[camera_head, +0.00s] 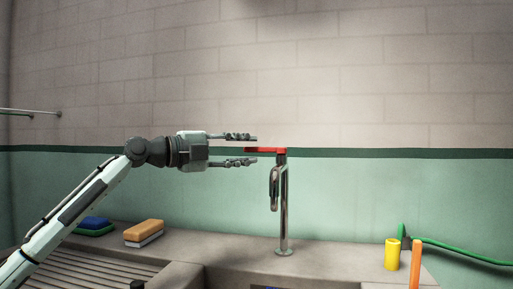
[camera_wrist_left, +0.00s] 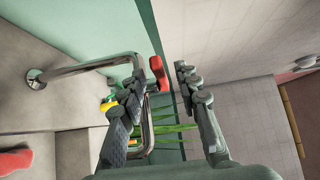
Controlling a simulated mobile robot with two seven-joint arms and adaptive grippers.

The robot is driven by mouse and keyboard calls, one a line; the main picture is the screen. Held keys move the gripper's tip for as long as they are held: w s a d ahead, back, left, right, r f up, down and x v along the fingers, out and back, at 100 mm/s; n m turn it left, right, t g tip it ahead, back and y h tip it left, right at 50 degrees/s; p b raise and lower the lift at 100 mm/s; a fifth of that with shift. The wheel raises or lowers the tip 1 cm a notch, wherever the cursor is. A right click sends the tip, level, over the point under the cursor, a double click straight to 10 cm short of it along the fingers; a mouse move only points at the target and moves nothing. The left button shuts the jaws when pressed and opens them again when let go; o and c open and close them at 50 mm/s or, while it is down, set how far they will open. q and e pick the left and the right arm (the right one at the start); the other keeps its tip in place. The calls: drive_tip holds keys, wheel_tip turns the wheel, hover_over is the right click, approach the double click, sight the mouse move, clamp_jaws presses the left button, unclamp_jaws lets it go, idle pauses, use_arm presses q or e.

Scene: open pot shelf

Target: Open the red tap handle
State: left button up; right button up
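The red tap handle (camera_head: 266,150) is a flat lever on top of an upright chrome tap (camera_head: 284,215), pointing left in the head view. My left gripper (camera_head: 252,149) comes in level from the left. Its two fingers are apart, one above and one below the handle's height, with the tips overlapping the handle's free end in the picture. In the left wrist view the handle (camera_wrist_left: 158,73) shows between the open fingertips (camera_wrist_left: 160,76), nearer the left finger; I cannot tell whether they touch. The chrome pipe (camera_wrist_left: 90,64) runs beside the left finger. My right gripper is not in view.
An orange-and-white sponge (camera_head: 144,232) and a blue-and-green one (camera_head: 94,225) lie at the counter's left. A yellow cylinder (camera_head: 392,254), an orange upright piece (camera_head: 416,264) and a green hose (camera_head: 465,252) are at the right. The tiled wall (camera_head: 350,85) stands behind.

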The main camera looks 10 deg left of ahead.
sight(252, 149)
use_arm(q)
drive_tip(key=shift+x, duration=1.65)
drive_tip(key=shift+c, duration=0.3)
clamp_jaws()
